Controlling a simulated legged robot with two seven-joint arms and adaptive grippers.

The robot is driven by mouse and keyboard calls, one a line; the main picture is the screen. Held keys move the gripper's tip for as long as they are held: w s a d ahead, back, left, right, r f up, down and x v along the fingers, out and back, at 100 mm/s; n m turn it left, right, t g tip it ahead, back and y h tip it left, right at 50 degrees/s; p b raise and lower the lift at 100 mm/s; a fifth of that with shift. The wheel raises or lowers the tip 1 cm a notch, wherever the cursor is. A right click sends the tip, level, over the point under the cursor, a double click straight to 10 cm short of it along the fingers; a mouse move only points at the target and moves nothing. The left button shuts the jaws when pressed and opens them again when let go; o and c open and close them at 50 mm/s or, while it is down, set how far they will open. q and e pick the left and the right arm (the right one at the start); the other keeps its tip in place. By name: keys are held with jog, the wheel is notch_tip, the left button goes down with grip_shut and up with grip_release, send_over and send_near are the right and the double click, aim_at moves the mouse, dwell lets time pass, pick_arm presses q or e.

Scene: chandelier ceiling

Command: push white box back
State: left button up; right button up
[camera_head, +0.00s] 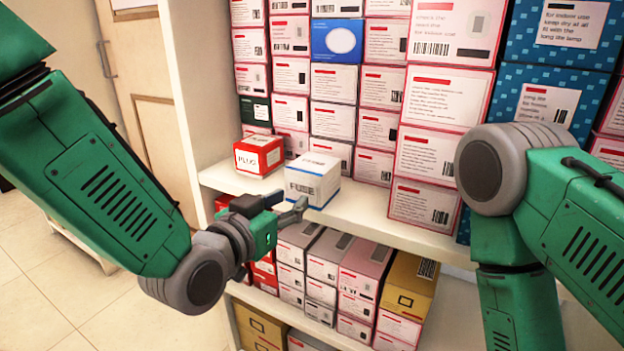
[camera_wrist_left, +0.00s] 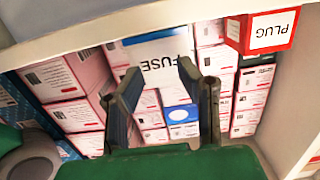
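The white box (camera_head: 312,180), with blue edging and the word FUSE on its front, stands at the front of the middle shelf. It sticks out ahead of the stacked boxes behind it. My left gripper (camera_head: 280,204) is just in front of it and slightly low. In the left wrist view, the white box (camera_wrist_left: 158,48) appears upside down between and beyond the two spread fingers of my left gripper (camera_wrist_left: 160,77). The fingers are open with nothing between them; whether one touches the box is unclear. My right arm shows at the right, but its gripper is out of view.
A red box marked PLUG (camera_head: 259,155) stands left of the white box and also shows in the left wrist view (camera_wrist_left: 262,31). Stacked pink-edged boxes (camera_head: 436,95) fill the shelf behind. More boxes (camera_head: 365,265) sit on the shelf below. The shelf (camera_head: 385,222) has bare room at its front.

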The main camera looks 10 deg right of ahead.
aim_at(302, 174)
pick_arm(q)
jog(key=shift+r+x, duration=0.2)
jog(key=shift+x, duration=1.6)
jog(key=shift+r+x, duration=0.2)
jog(key=shift+x, duration=1.6)
jog(key=shift+s+a+r+p, duration=0.2)
jog(key=shift+s+r+p, duration=0.1)
jog(key=shift+r+p, duration=0.5)
jog(key=shift+s+a+r+p, duration=0.2)
jog(key=shift+s+r+p, duration=0.1)
jog(key=shift+r+p, duration=0.5)
jog(key=f+p+v, duration=0.1)
jog(key=v, duration=1.4)
jog(key=shift+f, duration=0.35)
jog(key=shift+a, duration=0.1)
